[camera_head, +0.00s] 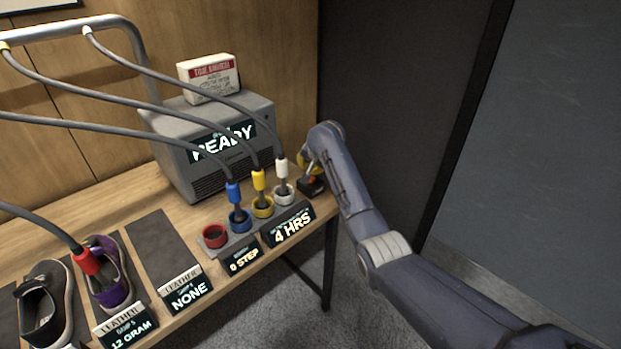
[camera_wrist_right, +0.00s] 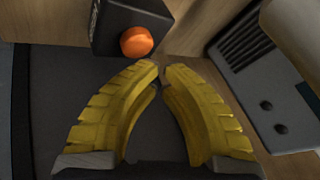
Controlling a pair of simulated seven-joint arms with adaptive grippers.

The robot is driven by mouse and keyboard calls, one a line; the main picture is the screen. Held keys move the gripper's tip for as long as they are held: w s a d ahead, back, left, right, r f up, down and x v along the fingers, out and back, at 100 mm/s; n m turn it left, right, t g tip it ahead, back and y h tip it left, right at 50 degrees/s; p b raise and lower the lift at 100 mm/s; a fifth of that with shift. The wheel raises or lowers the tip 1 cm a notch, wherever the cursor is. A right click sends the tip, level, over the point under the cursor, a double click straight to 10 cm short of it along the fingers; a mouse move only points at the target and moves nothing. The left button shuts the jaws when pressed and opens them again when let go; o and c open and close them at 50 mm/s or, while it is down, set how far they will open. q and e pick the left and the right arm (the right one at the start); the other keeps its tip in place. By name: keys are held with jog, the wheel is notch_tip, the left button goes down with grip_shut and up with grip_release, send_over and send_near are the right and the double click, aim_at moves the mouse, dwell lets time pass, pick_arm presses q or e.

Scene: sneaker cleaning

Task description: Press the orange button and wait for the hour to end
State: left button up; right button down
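The orange button is a round dome on a black box (camera_head: 315,190) at the right end of the table, beside the 4 HRS display (camera_head: 292,226). In the right wrist view the orange button (camera_wrist_right: 137,41) shows just beyond my fingertips, slightly left of them, with a visible gap. My right gripper (camera_wrist_right: 161,68) has yellow fingers with their tips together and nothing between them. In the head view my right gripper (camera_head: 306,168) is close by the button box and partly hidden by my forearm. My left gripper is out of view.
A grey machine (camera_head: 178,165) reading READY stands at the back with a white box (camera_head: 209,76) on top. Colored cups with cabled plugs line the table near the button. Two shoes, one purple (camera_head: 117,288), sit at the left. Dark panels stand at the right.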

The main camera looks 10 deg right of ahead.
jog(key=shift+f, duration=1)
dwell(1.2)
jog(key=shift+r, duration=0.1)
dwell(0.4)
jog(key=shift+r, duration=0.9)
jog(key=shift+r, duration=2.5)
